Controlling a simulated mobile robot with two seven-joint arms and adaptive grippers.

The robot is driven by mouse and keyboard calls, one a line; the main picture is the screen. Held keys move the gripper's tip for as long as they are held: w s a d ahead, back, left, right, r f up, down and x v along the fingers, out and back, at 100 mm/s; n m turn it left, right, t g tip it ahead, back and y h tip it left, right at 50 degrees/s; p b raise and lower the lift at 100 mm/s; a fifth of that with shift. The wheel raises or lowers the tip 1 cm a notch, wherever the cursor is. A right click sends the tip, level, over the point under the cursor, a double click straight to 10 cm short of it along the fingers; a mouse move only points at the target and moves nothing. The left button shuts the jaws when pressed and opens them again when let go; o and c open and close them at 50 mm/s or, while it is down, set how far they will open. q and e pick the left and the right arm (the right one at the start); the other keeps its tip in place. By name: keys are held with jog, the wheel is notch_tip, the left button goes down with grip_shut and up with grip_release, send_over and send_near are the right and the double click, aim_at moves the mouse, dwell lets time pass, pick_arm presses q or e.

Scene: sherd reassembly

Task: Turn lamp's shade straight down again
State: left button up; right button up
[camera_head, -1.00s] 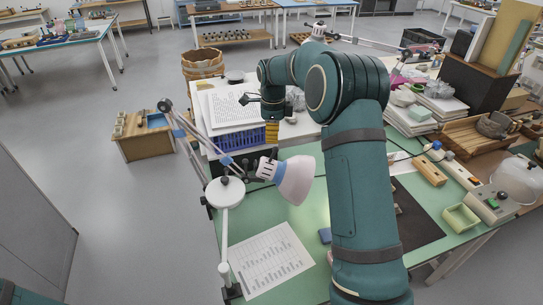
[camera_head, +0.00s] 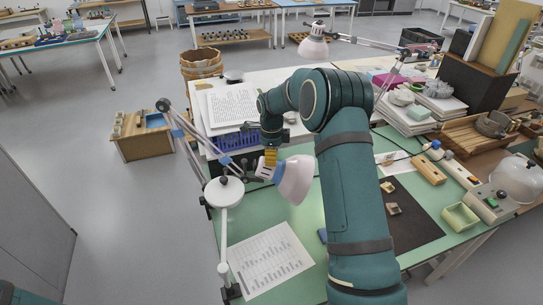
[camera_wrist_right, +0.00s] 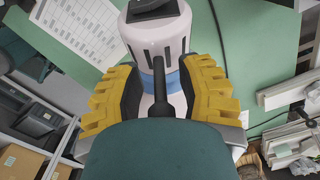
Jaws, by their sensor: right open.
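The near desk lamp has a pinkish-white shade (camera_head: 296,180) tipped sideways, its narrow vented end to the left and its wide end to the right. Its jointed arm (camera_head: 188,128) comes from the left, beside a round white disc (camera_head: 225,191). My right gripper (camera_head: 270,157) is open at the shade's narrow end. In the right wrist view, the yellow fingers of the gripper (camera_wrist_right: 161,98) stand either side of the lamp's white vented neck (camera_wrist_right: 156,38) and a dark rod (camera_wrist_right: 158,85). I cannot tell whether they touch it. My left gripper is out of view.
A printed sheet (camera_head: 268,262) lies on the green table (camera_head: 312,222) below the lamp. A blue basket (camera_head: 236,141) with papers stands behind it. A dark mat (camera_head: 412,222) with small sherds lies to the right. A second lamp (camera_head: 314,44) is at the back.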

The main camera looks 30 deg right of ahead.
aim_at(287, 164)
grip_shut()
jog(key=shift+s+d+f+t+y+b, duration=0.45)
jog(key=shift+s+d+y+b, duration=0.1)
jog(key=shift+d+y+b, duration=0.3)
jog(key=s+d+f+t+y+b, duration=0.2)
jog(key=b, duration=0.1)
jog(key=shift+d+f+b, duration=0.15)
jog(key=shift+b, duration=0.15)
jog(key=f+t+y+b, duration=0.1)
jog(key=s+d+f+t+y+b, duration=0.1)
jog(key=b, duration=0.1)
jog(key=d+f+t+y+b, duration=0.1)
jog(key=f+y+b, duration=0.1)
jog(key=shift+s+d, duration=0.1)
jog(key=shift+s, duration=0.25)
jog(key=shift+s+d+f+t+y+b, duration=0.15)
jog(key=shift+f+t+y+b, duration=0.2)
jog(key=shift+f+y+b, duration=0.35)
pick_arm(q)
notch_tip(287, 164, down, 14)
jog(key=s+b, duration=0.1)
jog(key=b, duration=0.1)
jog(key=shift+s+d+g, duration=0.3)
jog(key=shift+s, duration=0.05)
pick_arm(e)
jog(key=shift+d+f+t+y, duration=0.15)
jog(key=shift+f+t+y, duration=0.75)
jog(key=shift+f+y, duration=0.25)
